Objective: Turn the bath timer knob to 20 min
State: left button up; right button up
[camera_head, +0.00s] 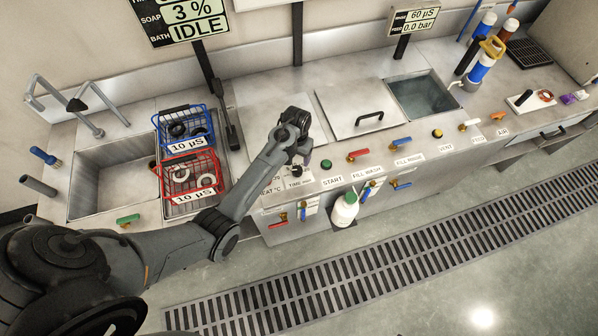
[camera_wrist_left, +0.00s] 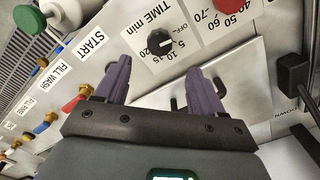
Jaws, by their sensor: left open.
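The bath timer knob (camera_wrist_left: 160,42) is a small black dial on a white plate marked TIME min, with OFF, 5, 10 and 15 readable around it. In the left wrist view the purple fingers of my left gripper (camera_wrist_left: 158,75) are spread apart and empty. The knob appears between and beyond their tips, with no visible contact. My right gripper is not in view.
A red knob (camera_wrist_left: 211,5) with a temperature scale is beside the timer. A green START button (camera_head: 326,164) and several coloured valve handles line the counter edge. A white bottle (camera_head: 344,209) hangs in front. Blue (camera_head: 184,128) and red (camera_head: 190,180) baskets are left of the arm.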

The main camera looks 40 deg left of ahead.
aim_at(297, 170)
pick_arm(q)
notch_tip(297, 170, down, 10)
jog(key=shift+f+b, duration=0.1)
jog(key=shift+b, duration=0.6)
jog(key=shift+c, duration=0.3)
jog(key=c, duration=1)
